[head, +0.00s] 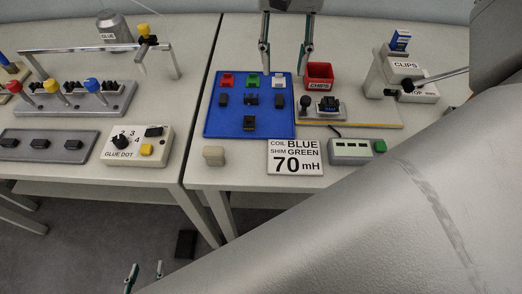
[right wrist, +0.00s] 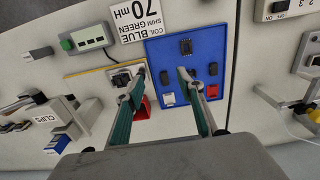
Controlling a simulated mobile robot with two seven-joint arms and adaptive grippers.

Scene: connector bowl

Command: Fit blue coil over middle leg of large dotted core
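A dark block with a bluish tint (head: 328,104) sits on a small fixture on the tan board; I cannot tell if it is the core or carries the blue coil. It also shows in the right wrist view (right wrist: 121,79). Several dark core-like pieces lie on the blue mat, one at its front (head: 249,123); dots are too small to see. I cannot clearly make out a blue coil. My right gripper (head: 284,71) is open and empty at the mat's back right; its parted fingers also show in the wrist view (right wrist: 162,78). My left gripper (head: 147,268) is open and empty, low before the tables.
Red, green and white pieces line the back of the blue mat (head: 212,121). A red chips bin (head: 319,72), clips dispenser (head: 404,66), "70 mH" card (head: 295,157) and grey meter box (head: 350,151) stand around. My grey arm link covers the lower right.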

